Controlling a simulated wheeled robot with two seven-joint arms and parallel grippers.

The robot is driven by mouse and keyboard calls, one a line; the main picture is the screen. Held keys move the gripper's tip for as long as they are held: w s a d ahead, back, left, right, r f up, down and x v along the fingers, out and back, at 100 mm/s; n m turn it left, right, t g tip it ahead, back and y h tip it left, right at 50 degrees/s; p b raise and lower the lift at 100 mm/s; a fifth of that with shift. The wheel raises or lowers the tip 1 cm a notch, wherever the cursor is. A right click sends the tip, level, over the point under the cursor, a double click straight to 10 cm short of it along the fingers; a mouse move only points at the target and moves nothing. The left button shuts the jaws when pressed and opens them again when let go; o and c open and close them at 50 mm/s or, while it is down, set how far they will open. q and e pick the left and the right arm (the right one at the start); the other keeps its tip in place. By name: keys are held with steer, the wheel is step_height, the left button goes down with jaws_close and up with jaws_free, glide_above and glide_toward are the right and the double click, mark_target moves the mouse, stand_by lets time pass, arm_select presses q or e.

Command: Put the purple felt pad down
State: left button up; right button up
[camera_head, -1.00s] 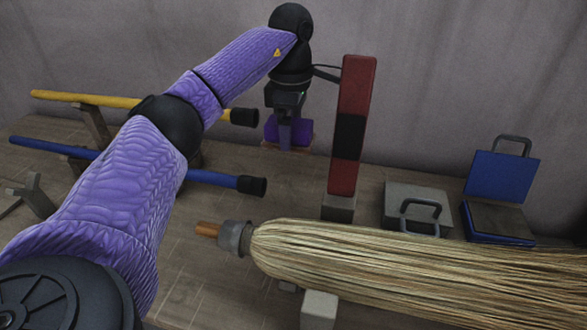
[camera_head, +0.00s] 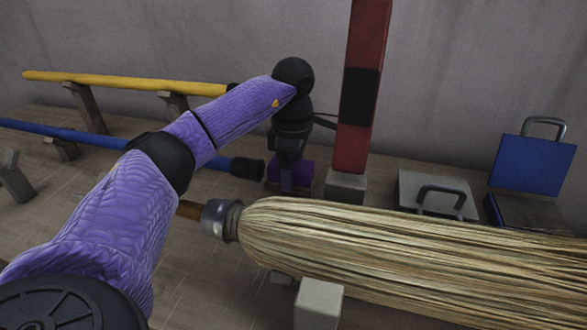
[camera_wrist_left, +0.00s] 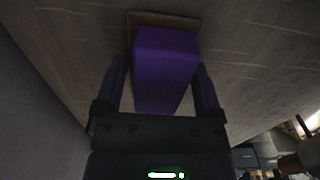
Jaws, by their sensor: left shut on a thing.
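The purple felt pad (camera_head: 302,172) is a purple block on a thin brown base, left of the foot of the red and black post. In the left wrist view the purple block (camera_wrist_left: 166,65) sits between the two fingers, its brown base (camera_wrist_left: 193,23) facing the bench. My left gripper (camera_head: 289,182) points down and is shut on the pad; its fingers also show in the left wrist view (camera_wrist_left: 162,88). The pad is low at the bench top; I cannot tell whether it touches. My right gripper is not in view.
A red and black post (camera_head: 361,95) stands close right of my left gripper. A large straw broom (camera_head: 400,235) lies across the front. Yellow (camera_head: 130,83) and blue (camera_head: 60,135) handles rest on supports at left. A grey block with a handle (camera_head: 435,190) and an open blue box (camera_head: 530,165) stand right.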

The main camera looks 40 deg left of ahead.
arm_select(q)
steer(key=shift+f, duration=0.1)
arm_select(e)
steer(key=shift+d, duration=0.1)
arm_select(q)
steer(key=o, duration=0.8)
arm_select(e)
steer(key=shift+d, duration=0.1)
arm_select(q)
step_height(320, 180, up, 12)
steer(key=p, duration=0.6)
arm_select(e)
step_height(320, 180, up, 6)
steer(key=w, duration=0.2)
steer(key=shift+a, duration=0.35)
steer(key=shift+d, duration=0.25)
